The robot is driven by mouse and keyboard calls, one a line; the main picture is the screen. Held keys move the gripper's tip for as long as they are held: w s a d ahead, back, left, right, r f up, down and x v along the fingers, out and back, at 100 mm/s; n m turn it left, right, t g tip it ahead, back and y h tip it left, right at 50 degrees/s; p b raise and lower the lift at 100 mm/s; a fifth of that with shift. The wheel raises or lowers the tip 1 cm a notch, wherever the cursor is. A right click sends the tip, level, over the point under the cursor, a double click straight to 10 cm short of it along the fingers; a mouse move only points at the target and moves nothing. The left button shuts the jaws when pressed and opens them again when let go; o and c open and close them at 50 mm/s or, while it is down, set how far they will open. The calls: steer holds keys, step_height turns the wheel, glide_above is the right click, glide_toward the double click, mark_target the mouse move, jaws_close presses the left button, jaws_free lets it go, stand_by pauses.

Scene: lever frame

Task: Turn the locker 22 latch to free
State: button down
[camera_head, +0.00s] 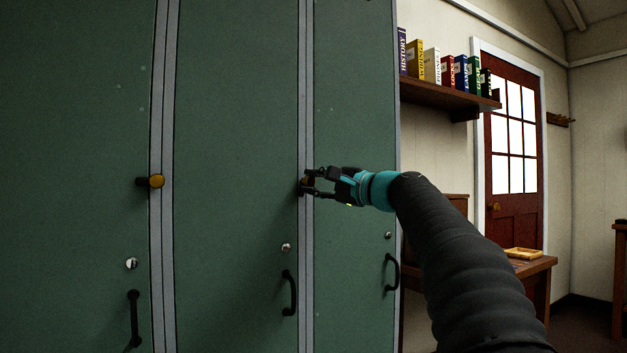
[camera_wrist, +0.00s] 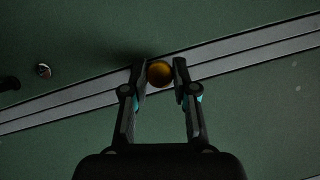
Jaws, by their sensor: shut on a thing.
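Three tall green locker doors fill the left and middle of the head view. The latch at my gripper is a round brass-coloured knob (camera_wrist: 160,73), set on the grey strip between the middle door (camera_head: 235,130) and the right door (camera_head: 350,90). My gripper (camera_head: 305,184) is shut on this knob, with one finger on each side of it in the wrist view (camera_wrist: 160,75). In the head view my fingers hide most of the knob. No locker number is readable. A second latch with a yellow knob (camera_head: 156,181) and a dark bar pointing left sits on the strip further left.
Black door handles (camera_head: 289,292) and round locks (camera_head: 286,248) are lower on the doors. To the right are a shelf (camera_head: 440,95) with several books, a red door (camera_head: 512,150) and a wooden desk (camera_head: 535,266) with a tray.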

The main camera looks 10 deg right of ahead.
steer(key=shift+n+g+h+p, duration=0.3)
steer(key=shift+n+g+p, duration=0.25)
steer(key=shift+n, duration=0.85)
steer(key=c, duration=0.9)
jaws_free()
steer(key=shift+a, duration=0.1)
steer(key=v, duration=1.2)
steer(key=shift+r, duration=0.1)
